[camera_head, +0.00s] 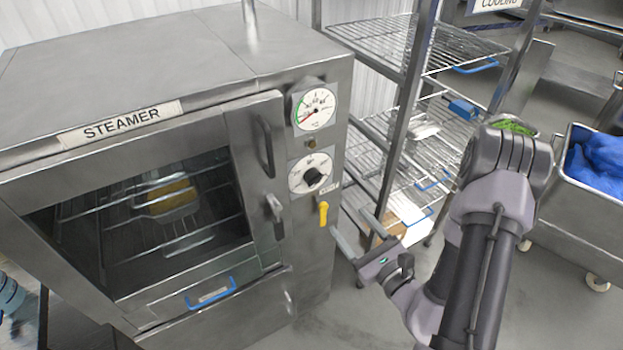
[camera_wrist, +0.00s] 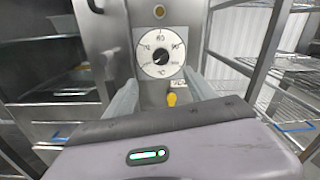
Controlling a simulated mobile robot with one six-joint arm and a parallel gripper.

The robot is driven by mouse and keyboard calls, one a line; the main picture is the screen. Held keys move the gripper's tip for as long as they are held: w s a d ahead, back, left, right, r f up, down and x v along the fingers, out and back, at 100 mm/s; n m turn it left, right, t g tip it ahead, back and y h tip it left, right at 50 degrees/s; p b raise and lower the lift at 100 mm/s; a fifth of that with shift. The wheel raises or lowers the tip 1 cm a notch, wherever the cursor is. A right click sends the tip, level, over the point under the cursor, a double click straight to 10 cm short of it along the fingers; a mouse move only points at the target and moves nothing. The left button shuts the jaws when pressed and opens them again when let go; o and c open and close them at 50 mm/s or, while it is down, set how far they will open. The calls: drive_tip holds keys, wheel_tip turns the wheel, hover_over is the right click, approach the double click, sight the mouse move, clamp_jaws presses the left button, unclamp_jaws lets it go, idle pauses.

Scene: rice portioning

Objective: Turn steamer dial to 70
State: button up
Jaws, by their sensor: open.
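The steamer (camera_head: 150,110) is a steel cabinet on the left in the head view. Its dial is a black knob (camera_head: 313,177) on a white round scale plate (camera_head: 297,182), below a pressure gauge (camera_head: 315,108). In the wrist view the dial knob (camera_wrist: 161,57) is centred ahead, beyond the fingers; the pointer's exact setting is too small to read. My gripper (camera_head: 360,233) is open and empty, below and right of the dial, apart from it. In the wrist view the two fingers of my gripper (camera_wrist: 162,95) stand either side below the dial.
A yellow valve handle (camera_head: 323,213) sticks out just below the dial. The steamer door handle (camera_head: 266,147) is left of it. A wire rack (camera_head: 405,75) stands close on the right. A steel bin (camera_head: 590,200) with blue contents is farther right.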

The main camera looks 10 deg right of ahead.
drive_tip(key=b, duration=1.1)
approach(314, 179)
drive_tip(key=x, duration=0.7)
drive_tip(key=shift+w, duration=0.3)
drive_tip(key=shift+w+a, duration=0.25)
drive_tip(key=shift+w, duration=0.45)
drive_tip(key=c, duration=1.4)
